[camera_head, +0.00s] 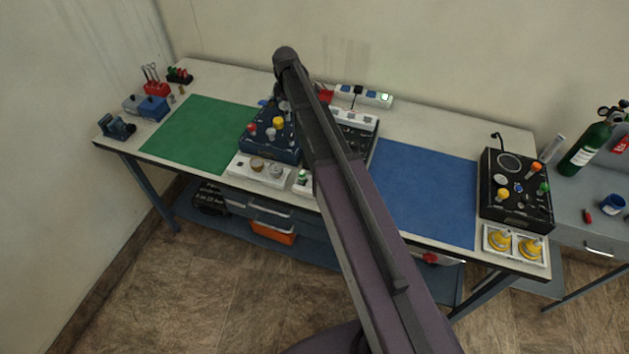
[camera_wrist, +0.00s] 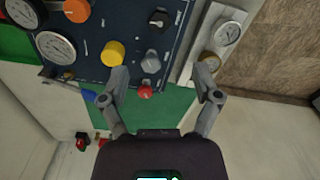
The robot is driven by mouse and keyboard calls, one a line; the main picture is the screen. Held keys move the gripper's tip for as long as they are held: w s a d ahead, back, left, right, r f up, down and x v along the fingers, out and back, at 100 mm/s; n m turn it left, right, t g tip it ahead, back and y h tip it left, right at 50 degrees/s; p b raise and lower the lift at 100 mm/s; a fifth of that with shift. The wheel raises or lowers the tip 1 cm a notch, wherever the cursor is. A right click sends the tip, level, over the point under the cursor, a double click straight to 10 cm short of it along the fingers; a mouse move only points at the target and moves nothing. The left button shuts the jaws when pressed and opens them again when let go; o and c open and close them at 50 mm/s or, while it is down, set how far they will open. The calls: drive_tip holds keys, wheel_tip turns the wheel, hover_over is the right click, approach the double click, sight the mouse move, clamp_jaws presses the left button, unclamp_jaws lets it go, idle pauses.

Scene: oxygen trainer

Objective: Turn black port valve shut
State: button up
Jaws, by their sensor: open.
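The dark blue trainer panel (camera_head: 285,151) stands on the bench left of centre, partly hidden by my arm. Contact with the knob is not visible.
A white tray with gauges (camera_head: 259,170) lies along the panel's front edge, close to one finger. A green mat (camera_head: 200,135) is left and a clear blue mat (camera_head: 425,190) right. A black panel (camera_head: 515,212) stands at the bench's right end.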

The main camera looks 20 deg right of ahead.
drive_tip(key=s+f+m+b, duration=0.2)
drive_tip(key=s+m, duration=0.5)
drive_tip(key=s, duration=0.7)
drive_tip(key=s+f+m+b, duration=0.2)
drive_tip(key=s+m, duration=0.4)
drive_tip(key=s, duration=0.9)
drive_tip(key=shift+s+f+m+b, duration=0.2)
drive_tip(key=shift+f+m+b, duration=0.15)
drive_tip(key=shift+b, duration=0.3)
drive_tip(key=shift+d, duration=0.1)
